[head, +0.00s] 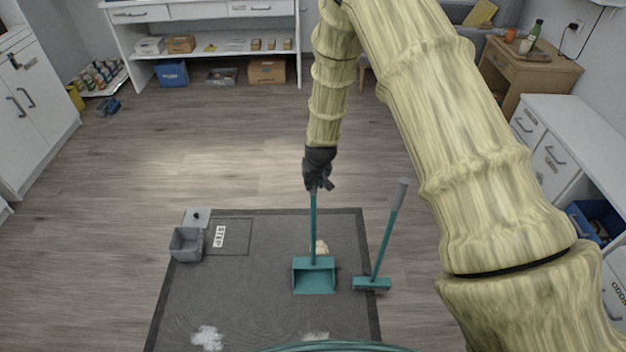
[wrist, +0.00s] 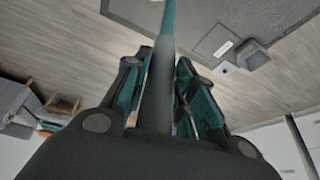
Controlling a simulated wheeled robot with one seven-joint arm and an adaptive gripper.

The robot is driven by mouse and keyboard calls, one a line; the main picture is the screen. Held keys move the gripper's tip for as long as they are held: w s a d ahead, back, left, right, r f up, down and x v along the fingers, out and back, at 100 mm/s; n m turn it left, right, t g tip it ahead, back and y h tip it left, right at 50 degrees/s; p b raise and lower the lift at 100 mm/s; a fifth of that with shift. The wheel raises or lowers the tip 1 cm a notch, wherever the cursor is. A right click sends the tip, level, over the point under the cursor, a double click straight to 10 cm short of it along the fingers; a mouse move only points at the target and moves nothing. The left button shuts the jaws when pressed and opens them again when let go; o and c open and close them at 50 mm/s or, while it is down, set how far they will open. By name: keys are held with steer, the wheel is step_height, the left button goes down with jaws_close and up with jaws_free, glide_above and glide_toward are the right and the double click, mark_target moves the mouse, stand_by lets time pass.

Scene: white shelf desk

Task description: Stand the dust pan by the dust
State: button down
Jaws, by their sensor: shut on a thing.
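A teal dust pan (head: 314,277) with a long upright handle is on or just above the dark grey mat (head: 190,320); I cannot tell whether it touches. My gripper (head: 318,184) is shut on the top of its handle. In the wrist view the handle (wrist: 166,60) runs between the two fingers of my gripper (wrist: 170,95). A pale dust pile (head: 320,247) lies just behind the pan, partly hidden by its handle. A white dust pile (head: 207,338) lies at the mat's front left. Another pale patch (head: 315,336) lies in front of the pan.
A teal broom (head: 384,245) with a grey grip stands close to the pan's right. A grey bin (head: 186,244) and a "STEP" label (head: 219,237) are at the mat's left. A white desk (head: 565,150) stands at right.

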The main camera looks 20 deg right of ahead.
steer(key=c, duration=1.2)
jaws_free()
steer(key=shift+s+r, duration=0.1)
steer(key=shift+r, duration=0.4)
steer(key=v, duration=1.1)
steer(key=shift+s, duration=0.15)
steer(key=s+f+g, duration=0.1)
steer(key=s+f, duration=1)
steer(key=f, duration=0.1)
steer(key=s+f+g, duration=0.1)
steer(key=s+f, duration=0.3)
steer(key=s, duration=0.7)
steer(key=s+f+g, duration=0.1)
steer(key=s+f, duration=0.3)
steer(key=s, duration=0.7)
steer(key=s+f+g, duration=0.1)
steer(key=s+f, duration=0.3)
steer(key=s, duration=0.7)
steer(key=shift+f+n, duration=0.25)
steer(key=shift+n, duration=0.05)
